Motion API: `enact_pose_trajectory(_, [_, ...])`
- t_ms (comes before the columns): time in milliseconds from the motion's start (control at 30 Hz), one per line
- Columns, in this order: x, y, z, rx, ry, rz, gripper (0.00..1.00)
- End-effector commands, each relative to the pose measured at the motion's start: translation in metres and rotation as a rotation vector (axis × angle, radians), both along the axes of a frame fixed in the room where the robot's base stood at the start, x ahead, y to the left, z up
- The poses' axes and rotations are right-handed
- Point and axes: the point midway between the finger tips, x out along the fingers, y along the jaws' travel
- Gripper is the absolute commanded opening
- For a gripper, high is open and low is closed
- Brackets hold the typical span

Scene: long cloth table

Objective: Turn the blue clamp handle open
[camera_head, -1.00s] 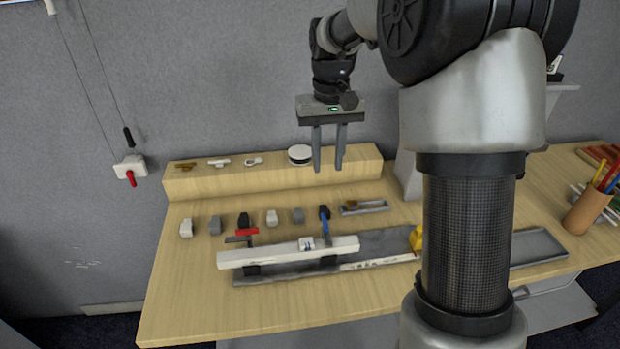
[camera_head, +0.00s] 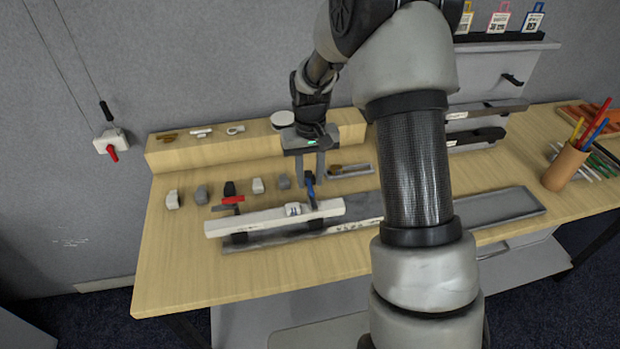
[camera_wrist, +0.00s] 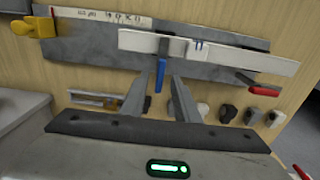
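The blue clamp handle (camera_head: 310,188) stands at the right part of a long white bar (camera_head: 265,220) on the cloth table. In the wrist view the blue handle (camera_wrist: 160,76) points back toward me from the dark clamp on the white bar (camera_wrist: 215,52). My gripper (camera_head: 311,176) is low over the handle, pointing down. In the wrist view my gripper (camera_wrist: 164,80) is open, with the handle between its fingertips in the picture and a gap on both sides. I cannot tell whether a finger touches it.
A red clamp handle (camera_head: 233,200) sits further left on the bar. Several small grey, black and white blocks (camera_head: 201,195) stand behind the bar. A raised wooden ledge (camera_head: 210,152) runs along the back. A pencil cup (camera_head: 565,168) is at the right.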

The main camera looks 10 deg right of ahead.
Motion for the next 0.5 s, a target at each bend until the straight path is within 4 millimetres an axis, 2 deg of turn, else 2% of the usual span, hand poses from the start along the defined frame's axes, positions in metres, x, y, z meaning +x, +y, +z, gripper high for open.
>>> enact_pose_trajectory(133, [-0.0003, 0.0, -0.0092, 0.0, 0.001, 0.0, 0.28])
enact_pose_trajectory(400, [-0.0001, 0.0001, -0.0104, 0.0, 0.0, 0.0, 0.28])
enact_pose_trajectory(500, [-0.0001, 0.0001, -0.0102, 0.0, 0.0, 0.0, 0.13])
